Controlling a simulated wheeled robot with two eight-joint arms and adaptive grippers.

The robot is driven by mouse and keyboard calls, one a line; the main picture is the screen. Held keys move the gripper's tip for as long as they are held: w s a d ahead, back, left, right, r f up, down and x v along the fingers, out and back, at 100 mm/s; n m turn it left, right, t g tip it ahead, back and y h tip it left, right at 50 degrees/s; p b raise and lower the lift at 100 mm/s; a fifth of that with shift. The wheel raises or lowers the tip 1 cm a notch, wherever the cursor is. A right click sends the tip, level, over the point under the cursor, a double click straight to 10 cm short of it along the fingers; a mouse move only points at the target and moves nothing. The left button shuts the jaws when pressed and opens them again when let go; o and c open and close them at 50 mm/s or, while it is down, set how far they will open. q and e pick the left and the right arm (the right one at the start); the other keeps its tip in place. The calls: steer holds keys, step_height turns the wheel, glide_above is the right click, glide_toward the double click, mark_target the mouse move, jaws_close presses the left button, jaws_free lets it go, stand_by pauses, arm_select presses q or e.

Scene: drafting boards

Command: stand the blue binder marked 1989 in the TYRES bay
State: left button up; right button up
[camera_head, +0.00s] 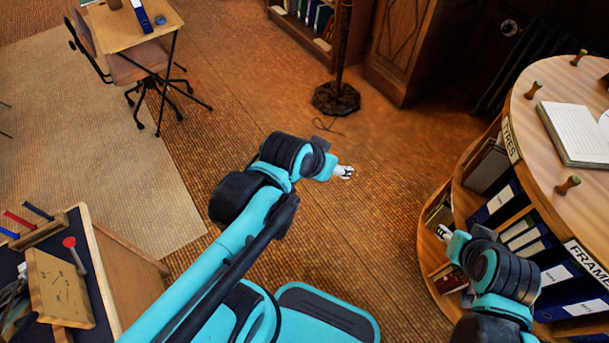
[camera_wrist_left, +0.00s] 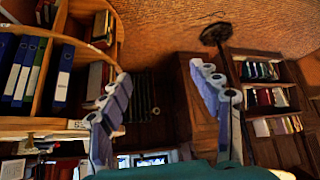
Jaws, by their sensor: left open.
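A round wooden shelf unit (camera_head: 553,92) stands at the right, with a TYRES label (camera_head: 511,139) on its rim. Below that label a bay holds grey-brown volumes (camera_head: 487,165) and a blue binder (camera_head: 497,203). Another blue binder (camera_head: 143,17) is on the small desk at the far upper left. I cannot read 1989 on any binder. My left gripper (camera_head: 344,172) is over open floor, left of the shelf; in the left wrist view it is open and empty (camera_wrist_left: 163,76). My right gripper (camera_head: 444,232) is close to the shelf's left side; its jaws are too small to judge.
A FRAMES label (camera_head: 588,262) marks another bay. An open book (camera_head: 577,131) and wooden pegs are on the shelf top. A dark stand base (camera_head: 336,98) is on the floor ahead. A workbench (camera_head: 125,282) is at lower left.

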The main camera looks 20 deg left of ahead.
arm_select(q)
steer(key=s+a+f+n+y, duration=0.1)
steer(key=s+a, duration=0.3)
steer(key=s, duration=0.1)
steer(key=shift+a+f+n, duration=0.25)
steer(key=shift+f+n, duration=0.05)
steer(key=shift+s, duration=0.1)
stand_by(0.3)
